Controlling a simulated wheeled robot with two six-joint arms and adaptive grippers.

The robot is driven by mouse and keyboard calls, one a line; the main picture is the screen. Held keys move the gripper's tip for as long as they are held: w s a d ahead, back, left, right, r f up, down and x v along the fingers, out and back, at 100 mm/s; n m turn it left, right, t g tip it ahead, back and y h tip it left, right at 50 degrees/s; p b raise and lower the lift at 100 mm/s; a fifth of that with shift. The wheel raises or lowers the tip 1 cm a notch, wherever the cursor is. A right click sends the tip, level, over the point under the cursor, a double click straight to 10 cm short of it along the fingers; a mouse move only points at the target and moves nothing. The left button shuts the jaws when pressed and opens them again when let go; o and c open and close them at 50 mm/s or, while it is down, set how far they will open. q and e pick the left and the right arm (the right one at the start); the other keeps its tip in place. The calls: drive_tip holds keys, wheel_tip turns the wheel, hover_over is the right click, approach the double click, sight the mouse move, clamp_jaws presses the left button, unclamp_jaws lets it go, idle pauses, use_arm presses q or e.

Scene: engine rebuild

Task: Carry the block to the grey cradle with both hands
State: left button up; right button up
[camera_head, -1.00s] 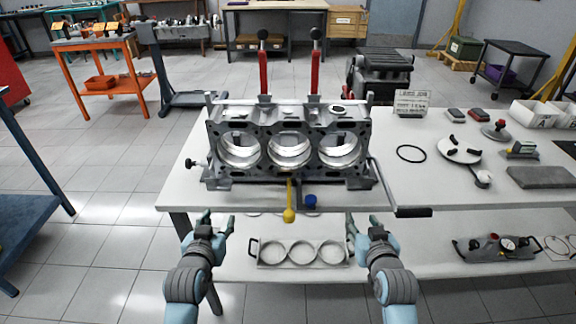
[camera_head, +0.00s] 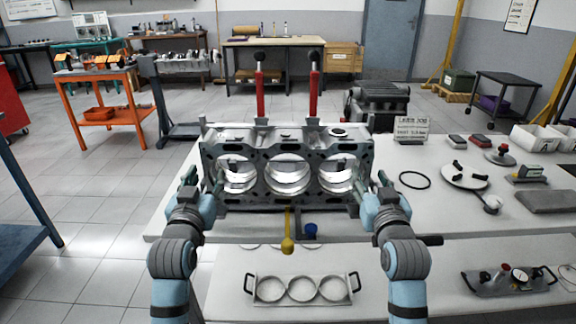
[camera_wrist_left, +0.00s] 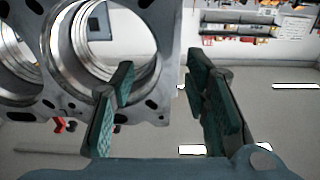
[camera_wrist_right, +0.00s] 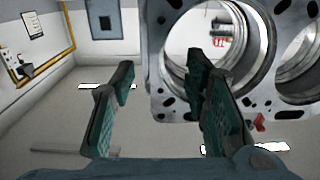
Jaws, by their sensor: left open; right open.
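The grey metal block (camera_head: 290,150) with three large bores stands upright at the near left of the white table. My left gripper (camera_head: 200,183) is open at its left end. In the left wrist view its fingers (camera_wrist_left: 165,95) straddle the block's edge, one in front of an end bore, one outside the block (camera_wrist_left: 60,85). My right gripper (camera_head: 374,187) is open at the right end. In the right wrist view its fingers (camera_wrist_right: 165,95) likewise straddle the edge of the block (camera_wrist_right: 265,95). Contact cannot be told. I cannot identify the grey cradle for sure.
Two red upright levers (camera_head: 314,90) stand behind the block. A dark grey unit (camera_head: 378,103) stands behind the table. A black ring (camera_head: 415,180), a round plate (camera_head: 465,177) and small tools lie right.

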use_arm(q)
drive_tip(key=w, duration=0.7)
drive_tip(key=shift+w, duration=0.2)
use_arm(e)
drive_tip(key=w, duration=0.7)
drive_tip(key=shift+w+a, duration=0.1)
drive_tip(key=shift+w, duration=0.1)
use_arm(q)
drive_tip(key=shift+r, duration=0.1)
drive_tip(key=shift+a, duration=0.1)
clamp_jaws()
use_arm(e)
clamp_jaws()
drive_tip(key=shift+a+r, duration=0.1)
drive_tip(key=shift+r, duration=0.05)
